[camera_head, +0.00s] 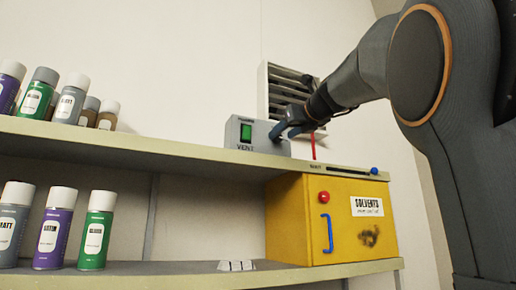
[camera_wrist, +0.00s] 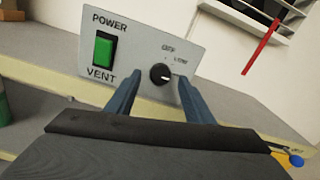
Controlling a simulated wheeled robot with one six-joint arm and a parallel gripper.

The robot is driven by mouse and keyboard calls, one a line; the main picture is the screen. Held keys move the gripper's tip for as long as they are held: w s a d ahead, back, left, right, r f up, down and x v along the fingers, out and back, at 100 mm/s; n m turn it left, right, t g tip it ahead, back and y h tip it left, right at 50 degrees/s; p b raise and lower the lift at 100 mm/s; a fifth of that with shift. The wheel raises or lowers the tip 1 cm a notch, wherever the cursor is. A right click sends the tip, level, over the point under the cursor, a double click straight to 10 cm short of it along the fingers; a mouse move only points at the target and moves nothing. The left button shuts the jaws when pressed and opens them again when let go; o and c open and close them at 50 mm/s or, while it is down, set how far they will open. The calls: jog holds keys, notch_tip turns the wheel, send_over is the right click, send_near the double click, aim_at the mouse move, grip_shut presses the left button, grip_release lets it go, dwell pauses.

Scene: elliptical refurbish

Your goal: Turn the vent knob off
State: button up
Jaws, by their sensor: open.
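The vent box (camera_head: 246,142) is a grey control box on the upper shelf, with a green power switch (camera_head: 246,132) labelled POWER and VENT. In the wrist view the box's front panel (camera_wrist: 142,57) shows a round black knob (camera_wrist: 160,74) with a light pointer mark that points roughly to the right. In the head view my gripper (camera_head: 284,131) is at the box's right side and hides the knob.
A louvred wall vent (camera_head: 287,92) with a red strip (camera_head: 313,146) is behind the arm. A yellow solvents cabinet (camera_head: 290,220) stands below right. Several spray cans (camera_head: 72,98) stand left on both shelves.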

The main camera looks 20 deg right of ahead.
aim_at(277, 139)
jog(key=shift+w+p, duration=0.4)
jog(key=shift+w, duration=1)
